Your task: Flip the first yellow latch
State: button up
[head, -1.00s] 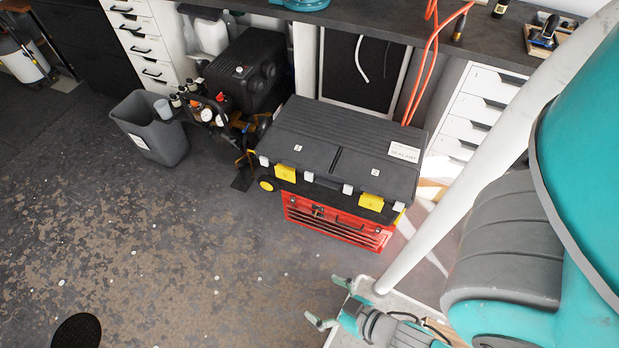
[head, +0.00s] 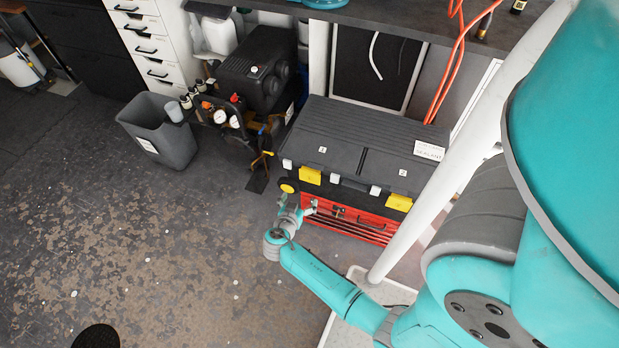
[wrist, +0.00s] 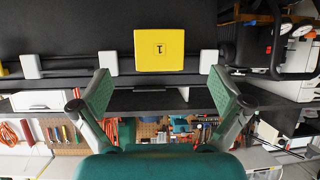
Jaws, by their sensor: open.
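A black toolbox (head: 345,135) sits on a red drawer chest (head: 362,228). Its front edge has two yellow latches: the left latch (head: 310,176), below the lid's mark 1, and the right latch (head: 399,202). In the wrist view the first latch (wrist: 159,46) shows a "1", printed upside down, between small white tabs. My gripper (head: 297,204) is just in front of and below the left latch. In the wrist view my gripper (wrist: 161,94) is open and empty, its two green pads apart, with the latch between and beyond them, not touched.
A compressor (head: 250,80) and a grey bin (head: 160,130) stand to the left of the toolbox. A workbench (head: 400,22) is behind, with an orange hose (head: 448,75). The floor (head: 150,245) at front left is clear.

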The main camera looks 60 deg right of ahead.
aim_at(310, 178)
jog(key=shift+m+g+h, duration=0.3)
jog(key=shift+m+g, duration=0.1)
jog(key=shift+m, duration=0.2)
jog(key=x, duration=0.4)
jog(key=r+x, duration=0.1)
jog(key=x, duration=0.7)
jog(key=shift+w+d+r, duration=0.3)
jog(key=shift+w+r, duration=0.05)
jog(key=shift+w, duration=0.05)
jog(key=shift+c, duration=0.3)
jog(key=c, duration=0.9)
